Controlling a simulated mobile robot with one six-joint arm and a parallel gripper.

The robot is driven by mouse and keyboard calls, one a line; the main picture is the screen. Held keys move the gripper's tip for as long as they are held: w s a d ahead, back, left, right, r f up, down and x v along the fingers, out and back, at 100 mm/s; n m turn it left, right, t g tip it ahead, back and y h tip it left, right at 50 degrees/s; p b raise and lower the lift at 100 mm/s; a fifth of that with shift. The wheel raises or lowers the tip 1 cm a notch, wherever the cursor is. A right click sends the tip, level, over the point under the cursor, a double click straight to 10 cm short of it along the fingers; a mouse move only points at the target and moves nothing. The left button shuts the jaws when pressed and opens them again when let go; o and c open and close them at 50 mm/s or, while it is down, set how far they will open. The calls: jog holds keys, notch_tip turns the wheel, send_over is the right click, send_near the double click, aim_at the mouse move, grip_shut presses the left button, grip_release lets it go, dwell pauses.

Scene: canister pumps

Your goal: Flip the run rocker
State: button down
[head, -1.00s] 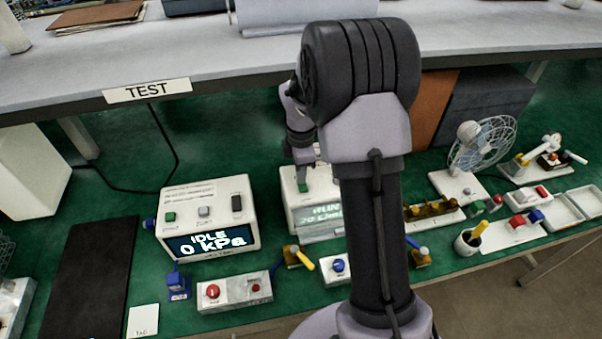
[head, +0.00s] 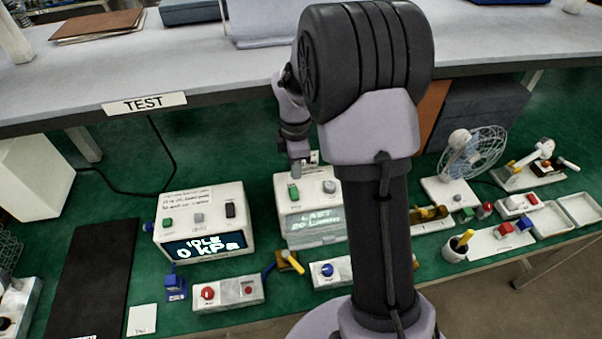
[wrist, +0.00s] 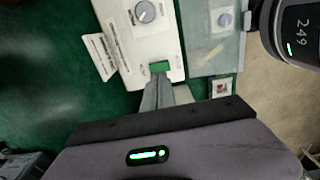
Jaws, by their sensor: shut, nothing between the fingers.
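A white pump unit (head: 282,205) stands mid-bench, partly hidden by my arm. Its screen (head: 315,222) reads "LAST 20 L/min". On its top are a green rocker (head: 293,190) and a grey knob (head: 329,187). In the wrist view the green rocker (wrist: 160,67) lies just beyond my fingertips, and the grey knob (wrist: 145,12) is farther up. My gripper (wrist: 163,80) is shut and empty. In the head view my gripper (head: 300,163) is just behind and above the rocker. I cannot tell whether it touches the unit.
A second white unit (head: 203,188) at left reads "IDLE 0 kPa". Switch boxes with a red button (head: 208,292) and a blue button (head: 327,269) lie in front. A fan (head: 475,155) stands at right. A raised shelf edge marked "TEST" (head: 145,103) runs behind.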

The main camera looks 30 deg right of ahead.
notch_tip(320, 180, up, 7)
jog(key=p, duration=0.2)
send_over(294, 189)
jog(key=s, duration=0.1)
jog(key=shift+s+a, duration=0.15)
jog(key=shift+a, duration=0.3)
jog(key=shift+d, duration=0.1)
jog(key=f+b, duration=0.2)
jog(key=f, duration=0.2)
jog(key=w+f+b, duration=0.1)
jog(key=f+b, duration=0.2)
jog(key=f, duration=0.2)
jog(key=f+b, duration=0.2)
jog(key=f, duration=0.3)
jog(key=shift+w+d+b, duration=0.25)
jog(key=shift+d+b, duration=0.1)
jog(key=shift+b, duration=0.05)
